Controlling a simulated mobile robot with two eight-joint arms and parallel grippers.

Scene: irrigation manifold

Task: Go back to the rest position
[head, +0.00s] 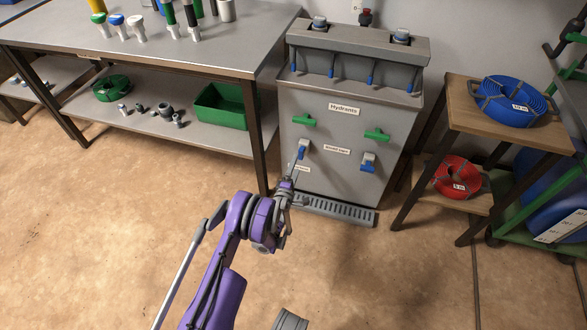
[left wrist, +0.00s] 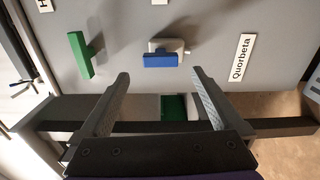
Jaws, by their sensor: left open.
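My left gripper (head: 286,190) is in front of the lower left part of the grey cabinet labelled "Hydrants" (head: 330,185). In the left wrist view the left gripper (left wrist: 160,77) is open, with nothing between its fingers. A blue-handled valve (head: 302,151) is just above the gripper in the head view; in the left wrist view this valve (left wrist: 161,60) lies beyond the fingertips, apart from them. A green handle (left wrist: 82,55) is to its left and a "Quorbeta" label (left wrist: 243,57) to its right there. My right gripper is not in view.
A workbench (head: 215,50) with a lower shelf stands at the left, holding a green bin (head: 222,107). A wooden stand (head: 465,88) with a blue hose coil (head: 510,100) and a red coil (head: 457,177) is at the right. A floor grate (head: 335,212) lies before the cabinet.

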